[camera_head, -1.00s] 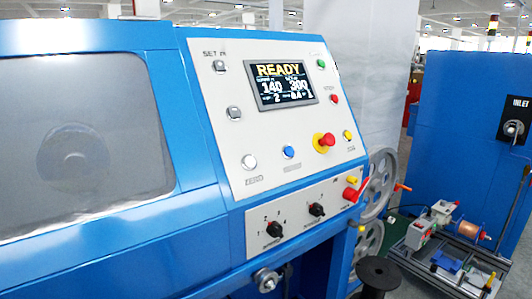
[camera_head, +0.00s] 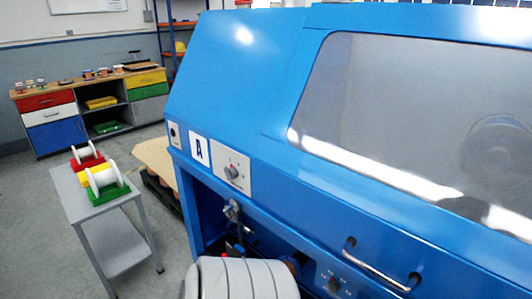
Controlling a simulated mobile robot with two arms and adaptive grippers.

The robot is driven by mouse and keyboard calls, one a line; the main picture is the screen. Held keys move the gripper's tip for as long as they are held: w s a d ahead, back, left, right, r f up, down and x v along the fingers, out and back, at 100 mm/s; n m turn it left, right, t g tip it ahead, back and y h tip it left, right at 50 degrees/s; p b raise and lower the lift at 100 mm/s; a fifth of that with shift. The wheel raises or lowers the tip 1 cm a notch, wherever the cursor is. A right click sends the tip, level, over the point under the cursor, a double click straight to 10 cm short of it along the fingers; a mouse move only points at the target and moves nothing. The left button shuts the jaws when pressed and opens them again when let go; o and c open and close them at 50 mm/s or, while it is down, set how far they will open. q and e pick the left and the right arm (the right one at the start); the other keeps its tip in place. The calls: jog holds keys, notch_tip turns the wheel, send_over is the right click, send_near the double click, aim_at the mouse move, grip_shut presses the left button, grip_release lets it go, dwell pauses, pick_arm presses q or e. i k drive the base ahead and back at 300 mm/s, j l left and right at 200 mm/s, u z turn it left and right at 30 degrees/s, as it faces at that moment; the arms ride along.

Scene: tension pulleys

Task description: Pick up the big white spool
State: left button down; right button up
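Two white spools rest on a small grey cart at the left of the head view. The nearer white spool (camera_head: 103,179) lies in a green holder (camera_head: 108,193) and looks the larger. The other white spool (camera_head: 87,151) lies behind it in a red holder (camera_head: 75,164). Both lie on their sides with their flanges upright.
The grey cart (camera_head: 75,203) stands on open floor. A blue machine (camera_head: 250,90) with a window fills the middle and right. A pallet with a tan sheet (camera_head: 156,158) lies between them. A workbench with coloured drawers (camera_head: 56,130) stands against the back wall.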

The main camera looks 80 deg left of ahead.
aim_at(102, 178)
jog(key=u, duration=3.7)
jog(key=i+j+z, duration=0.25)
jog(key=i+j, duration=0.25)
jog(key=i, duration=0.3)
jog(key=i+j+z, duration=0.3)
jog(key=i+j, duration=0.35)
jog(key=i, duration=0.1)
